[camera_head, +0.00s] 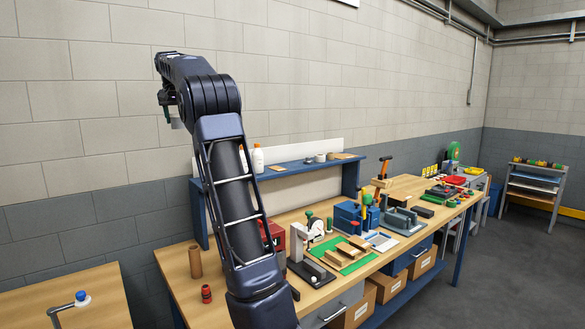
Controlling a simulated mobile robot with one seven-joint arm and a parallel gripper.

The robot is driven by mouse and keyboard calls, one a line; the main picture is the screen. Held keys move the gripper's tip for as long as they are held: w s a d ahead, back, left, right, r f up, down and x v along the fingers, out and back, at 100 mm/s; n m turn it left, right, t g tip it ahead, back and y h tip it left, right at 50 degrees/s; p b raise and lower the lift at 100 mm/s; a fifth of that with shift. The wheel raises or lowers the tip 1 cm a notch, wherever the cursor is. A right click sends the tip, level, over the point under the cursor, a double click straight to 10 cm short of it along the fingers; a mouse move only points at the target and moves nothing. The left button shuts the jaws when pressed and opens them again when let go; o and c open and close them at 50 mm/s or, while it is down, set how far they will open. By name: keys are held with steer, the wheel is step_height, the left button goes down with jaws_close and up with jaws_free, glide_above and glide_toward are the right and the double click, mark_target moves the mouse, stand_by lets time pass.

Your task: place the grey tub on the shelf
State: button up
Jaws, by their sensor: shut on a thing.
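My gripper (168,112) is at the end of my raised arm, at the upper left in front of the block wall. It is small in view, and its fingers are partly hidden by my arm. It is shut on the grey tub (178,124), a small pale grey piece showing just below the fingers. The blue shelf (285,173) runs along the back of the workbench, to the right of and lower than my gripper. The tub is in the air, clear of the shelf. My arm hides the left part of the shelf.
White bottles (258,160) stand near the shelf's left part. A grey roll (320,157) and a flat tan piece (343,156) lie toward its right end. Bare shelf shows between them. Tools, a green mat (352,262) and a blue vise (348,216) crowd the bench below.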

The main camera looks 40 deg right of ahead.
steer(key=w+d+n, duration=0.1)
steer(key=d+n, duration=0.1)
steer(key=d, duration=2)
steer(key=shift+y, duration=0.3)
step_height(320, 180, down, 25)
steer(key=shift+f, duration=0.1)
steer(key=o, duration=0.7)
steer(key=shift+o, duration=0.2)
